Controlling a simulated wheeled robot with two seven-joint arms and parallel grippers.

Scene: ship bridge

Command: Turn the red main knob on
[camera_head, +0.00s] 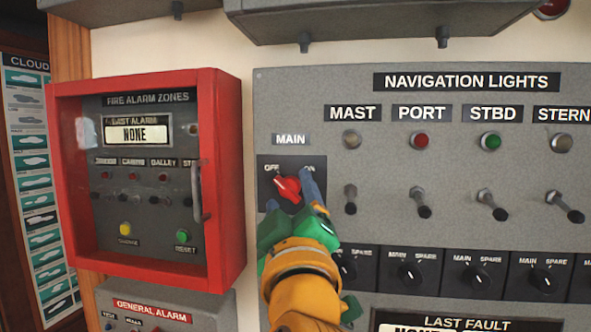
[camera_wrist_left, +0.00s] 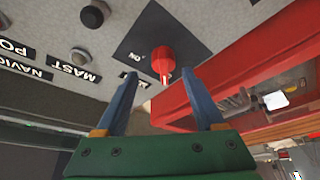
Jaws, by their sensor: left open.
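The red main knob (camera_head: 288,189) sits on a dark plate (camera_head: 263,178) under the MAIN label, between the OFF and ON marks. Its long shape slants towards OFF at upper left. My left gripper (camera_head: 291,190) is open in front of the plate, with one blue finger on each side of the knob in the picture. In the left wrist view, the knob (camera_wrist_left: 163,58) shows just beyond and between the two open fingertips (camera_wrist_left: 159,77). I see no finger touching it. My right gripper is not in view.
A red fire alarm cabinet (camera_head: 226,170) stands out from the wall at left. Toggle switches (camera_head: 351,200) and a row of black spare knobs (camera_head: 411,273) lie to the right. Grey boxes (camera_head: 340,20) overhang above.

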